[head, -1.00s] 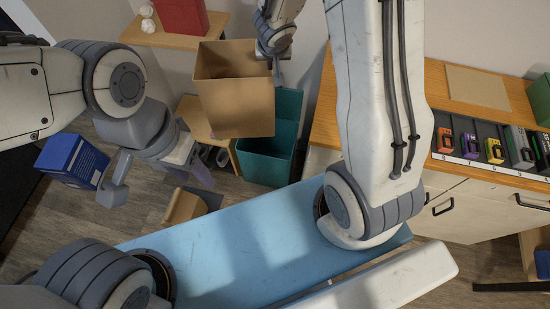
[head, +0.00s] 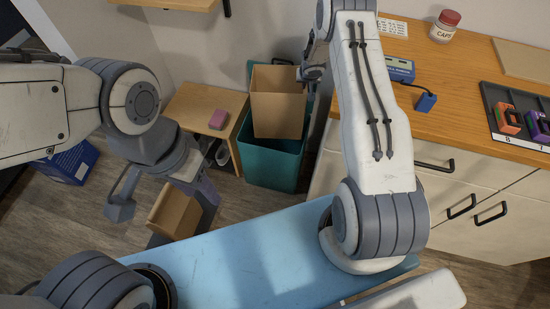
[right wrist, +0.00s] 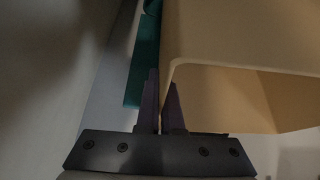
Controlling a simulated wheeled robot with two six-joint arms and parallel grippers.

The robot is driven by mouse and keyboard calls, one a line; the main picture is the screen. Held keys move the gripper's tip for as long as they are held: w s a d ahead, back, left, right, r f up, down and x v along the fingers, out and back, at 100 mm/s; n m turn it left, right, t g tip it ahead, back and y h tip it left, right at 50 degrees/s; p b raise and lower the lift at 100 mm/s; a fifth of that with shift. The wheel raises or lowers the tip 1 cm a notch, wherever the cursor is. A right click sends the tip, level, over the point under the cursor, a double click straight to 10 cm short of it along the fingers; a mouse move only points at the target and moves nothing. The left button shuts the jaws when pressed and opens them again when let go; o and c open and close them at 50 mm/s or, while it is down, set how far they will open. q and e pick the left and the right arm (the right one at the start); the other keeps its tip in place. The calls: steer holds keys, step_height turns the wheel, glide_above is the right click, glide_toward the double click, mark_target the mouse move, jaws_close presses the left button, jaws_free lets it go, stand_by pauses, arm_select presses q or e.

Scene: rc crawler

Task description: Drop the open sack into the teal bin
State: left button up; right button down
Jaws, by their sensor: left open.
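The open sack (head: 278,112), tan and upright with its mouth up, is at the teal bin (head: 272,168) in the head view. It covers much of the bin's opening; I cannot tell how far inside it is. My right gripper (head: 311,76) is at the sack's upper right rim. In the right wrist view the right gripper's fingers (right wrist: 161,100) are close together on the wall of the sack (right wrist: 215,95), with a strip of the teal bin (right wrist: 143,65) beyond. My left gripper (head: 163,197) is open, low at the left, apart from the sack.
A tan open box (head: 175,212) is beside my left gripper. A low wooden table (head: 190,112) with a pink block (head: 218,119) stands left of the bin. A wooden counter (head: 440,80) with drawers is at right. A blue box (head: 72,163) is on the floor.

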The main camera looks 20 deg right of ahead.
steer(key=shift+f+b, duration=2.25)
steer(key=shift+f, duration=0.75)
steer(key=c, duration=1)
jaws_free()
steer(key=shift+r, duration=0.1)
steer(key=shift+b+v, duration=0.95)
steer(key=shift+v, duration=4.25)
